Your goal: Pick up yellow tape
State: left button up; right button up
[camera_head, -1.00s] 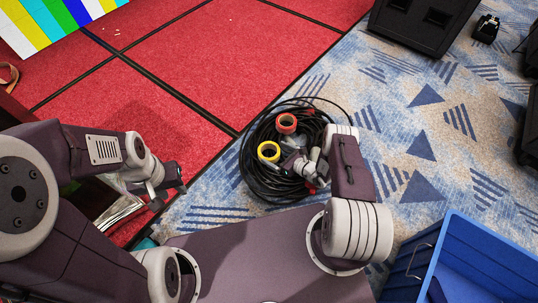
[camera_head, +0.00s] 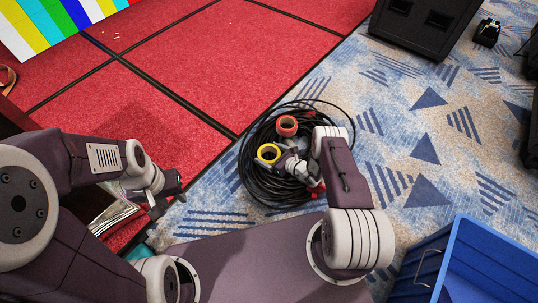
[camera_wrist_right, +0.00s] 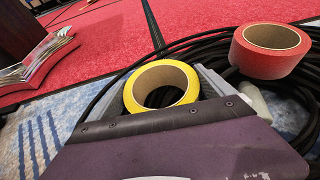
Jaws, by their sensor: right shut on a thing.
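The yellow tape (camera_head: 268,153) is a roll with a brown core, at the left part of a coil of black cable. My right gripper (camera_head: 274,156) is shut on the yellow tape. In the right wrist view the yellow tape (camera_wrist_right: 160,87) sits between the grey fingers, its lower edge hidden by my gripper's body. I cannot tell whether it is clear of the cable. My left gripper (camera_head: 164,196) is open and empty, well to the left, near the edge of the red flooring.
A red tape roll (camera_head: 287,126) lies on the black cable coil (camera_head: 252,188), just behind the yellow one. A blue crate (camera_head: 440,245) stands at the front right, with free carpet between. A black box (camera_head: 412,25) stands at the back right. Papers (camera_wrist_right: 40,58) lie at the left.

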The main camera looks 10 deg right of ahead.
jog(key=r+p, duration=0.2)
jog(key=r, duration=0.1)
jog(key=r+p, duration=0.2)
jog(key=shift+w+d+r, duration=0.15)
jog(key=shift+w+d, duration=0.1)
jog(key=shift+d, duration=0.05)
jog(key=w+d+r+p, duration=0.2)
jog(key=w+d+r, duration=0.3)
jog(key=d, duration=0.4)
jog(key=shift+d+r, duration=0.35)
